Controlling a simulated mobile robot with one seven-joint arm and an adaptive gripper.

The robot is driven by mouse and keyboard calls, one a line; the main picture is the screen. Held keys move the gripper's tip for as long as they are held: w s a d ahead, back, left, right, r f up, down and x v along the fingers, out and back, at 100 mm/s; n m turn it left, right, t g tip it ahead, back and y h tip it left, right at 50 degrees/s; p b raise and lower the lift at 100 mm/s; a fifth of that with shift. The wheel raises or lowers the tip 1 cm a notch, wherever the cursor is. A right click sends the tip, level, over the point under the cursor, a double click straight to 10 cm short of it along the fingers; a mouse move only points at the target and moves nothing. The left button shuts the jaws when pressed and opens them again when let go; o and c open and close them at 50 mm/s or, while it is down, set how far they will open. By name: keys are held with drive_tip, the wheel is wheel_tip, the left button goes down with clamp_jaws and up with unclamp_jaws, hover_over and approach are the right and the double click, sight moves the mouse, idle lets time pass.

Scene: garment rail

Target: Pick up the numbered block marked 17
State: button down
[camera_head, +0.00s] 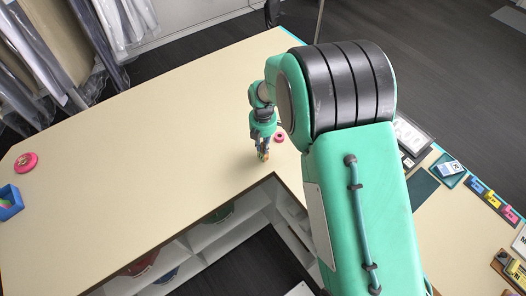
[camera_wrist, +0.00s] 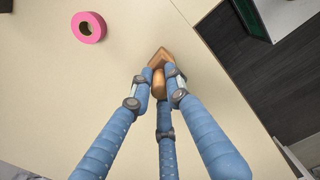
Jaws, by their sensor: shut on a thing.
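My gripper (camera_head: 263,150) points down at the cream counter near its inner edge in the head view. I cannot tell whether the block touches the counter or is lifted.
A pink ring-shaped roll (camera_wrist: 89,27) lies close by on the counter (camera_head: 130,150). Another pink roll (camera_head: 25,162) and a blue box (camera_head: 9,203) are at far left. Coloured cards (camera_head: 493,202) and a tray (camera_head: 449,170) lie at right. Open shelves sit below the inner edge.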

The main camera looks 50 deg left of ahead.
drive_tip(key=shift+r, duration=0.1)
drive_tip(key=shift+r, duration=0.6)
wheel_tip(320, 180, up, 2)
drive_tip(key=shift+r+b, duration=0.1)
drive_tip(key=shift+b, duration=0.2)
drive_tip(key=s+d, duration=0.3)
drive_tip(key=d, duration=0.4)
drive_tip(key=s+d+r+b, duration=0.1)
drive_tip(key=s+d, duration=0.2)
drive_tip(key=d, duration=0.4)
drive_tip(key=shift+s+d+r, duration=0.2)
drive_tip(key=shift+s+r, duration=0.05)
drive_tip(key=shift+s, duration=0.15)
